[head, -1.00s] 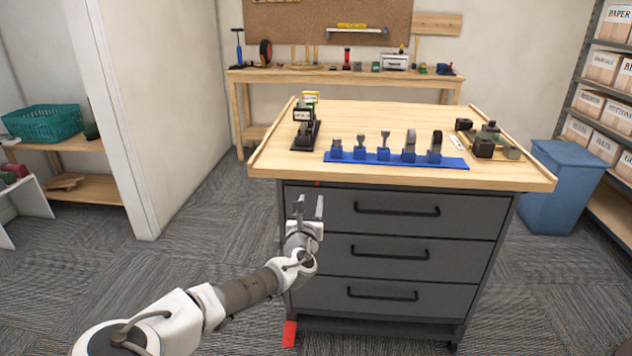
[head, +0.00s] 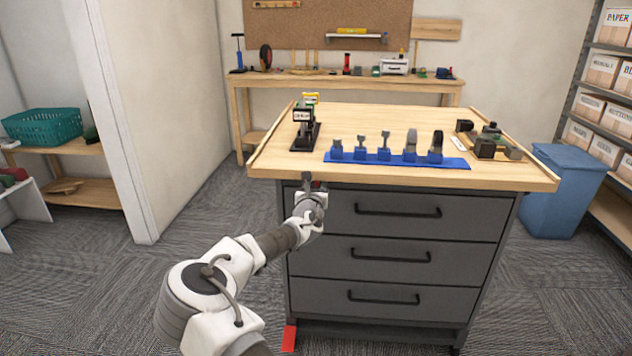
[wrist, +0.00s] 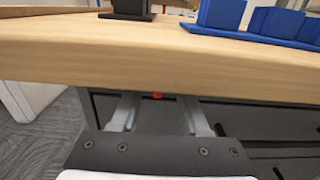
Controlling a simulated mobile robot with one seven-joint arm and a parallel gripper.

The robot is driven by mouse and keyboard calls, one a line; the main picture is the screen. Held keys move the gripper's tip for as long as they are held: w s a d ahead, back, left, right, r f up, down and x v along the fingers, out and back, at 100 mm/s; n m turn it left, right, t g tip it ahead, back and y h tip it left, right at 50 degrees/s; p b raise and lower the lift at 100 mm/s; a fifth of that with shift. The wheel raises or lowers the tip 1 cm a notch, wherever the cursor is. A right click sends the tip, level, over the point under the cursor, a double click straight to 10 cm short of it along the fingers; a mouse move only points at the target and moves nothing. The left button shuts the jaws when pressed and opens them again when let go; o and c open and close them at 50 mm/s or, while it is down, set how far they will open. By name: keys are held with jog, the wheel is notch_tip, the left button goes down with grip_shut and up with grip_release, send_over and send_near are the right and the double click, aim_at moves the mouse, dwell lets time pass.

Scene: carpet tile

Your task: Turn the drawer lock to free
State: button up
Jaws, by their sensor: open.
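The drawer cabinet (head: 335,245) is dark grey with three black-handled drawers under a wooden top (head: 370,122). A small red part (wrist: 157,96), which looks like the drawer lock, shows in the wrist view on the cabinet front just below the top's edge. Its turn position is too small to tell. My gripper (head: 313,182) is at the upper left of the top drawer. In the wrist view my gripper (wrist: 160,112) is open and empty, with the red part between its two fingers in the picture. I cannot tell whether it touches anything.
The wooden top overhangs just above my gripper. A blue rack (head: 400,160) of tools and a black stand (head: 304,132) rest on it. A red floor marker (head: 289,338) lies by the cabinet's lower left. Carpet to the left is clear.

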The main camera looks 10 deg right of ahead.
grip_shut()
jog(key=shift+m+b, duration=0.3)
dwell(0.3)
jog(key=shift+s+d+f+m+b, duration=0.15)
jog(key=shift+m+b, duration=1.15)
jog(key=shift+m, duration=1.55)
jog(key=shift+w+d+f+m+b, duration=0.15)
jog(key=shift+m+b, duration=1.1)
jog(key=shift+m, duration=1.65)
jog(key=shift+s+d+f+m+b, duration=0.2)
jog(key=shift+m+b, duration=1.1)
jog(key=shift+m, duration=1.55)
jog(key=shift+f, duration=0.1)
